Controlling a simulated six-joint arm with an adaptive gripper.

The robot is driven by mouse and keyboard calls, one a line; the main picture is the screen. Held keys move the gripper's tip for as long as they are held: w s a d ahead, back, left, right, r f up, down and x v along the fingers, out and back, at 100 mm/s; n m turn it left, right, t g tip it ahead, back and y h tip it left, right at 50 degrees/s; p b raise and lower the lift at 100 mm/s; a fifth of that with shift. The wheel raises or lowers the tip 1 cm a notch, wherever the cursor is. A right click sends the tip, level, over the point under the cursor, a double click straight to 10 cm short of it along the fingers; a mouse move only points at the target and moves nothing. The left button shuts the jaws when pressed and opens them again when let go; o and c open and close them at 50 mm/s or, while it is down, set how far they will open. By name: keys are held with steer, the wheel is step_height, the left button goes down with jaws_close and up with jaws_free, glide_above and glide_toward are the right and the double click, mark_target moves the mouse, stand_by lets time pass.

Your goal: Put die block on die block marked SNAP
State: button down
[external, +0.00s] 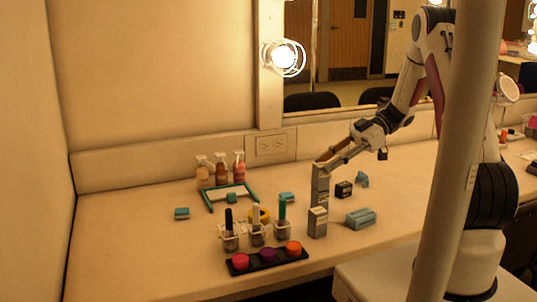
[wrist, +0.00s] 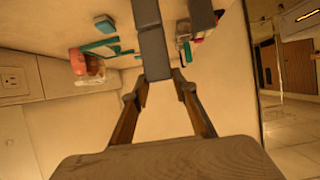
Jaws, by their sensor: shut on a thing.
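My gripper (external: 325,160) is shut on the upper part of a tall grey die-block column (external: 320,187). In the wrist view the fingertips of my gripper (wrist: 160,78) meet at the near end of this grey column (wrist: 153,48), which shows block-like segments. Another grey block (external: 317,222) stands upright on the counter in front of the column. A black die block (external: 343,189) sits just right of the column, and a blue-grey block (external: 360,218) lies to the right. I cannot read SNAP on any block, nor tell where one segment's hold ends.
Three jars on a black tray (external: 267,259) and brush holders (external: 256,238) stand front left. A teal frame (external: 229,195), bottles (external: 221,170) and small teal blocks (external: 182,213) lie farther left. A small blue piece (external: 362,180) is at the right.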

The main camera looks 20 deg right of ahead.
steer(key=shift+f, duration=0.15)
steer(key=c, duration=1.6)
jaws_free()
steer(key=shift+r, duration=0.2)
steer(key=v, duration=1.2)
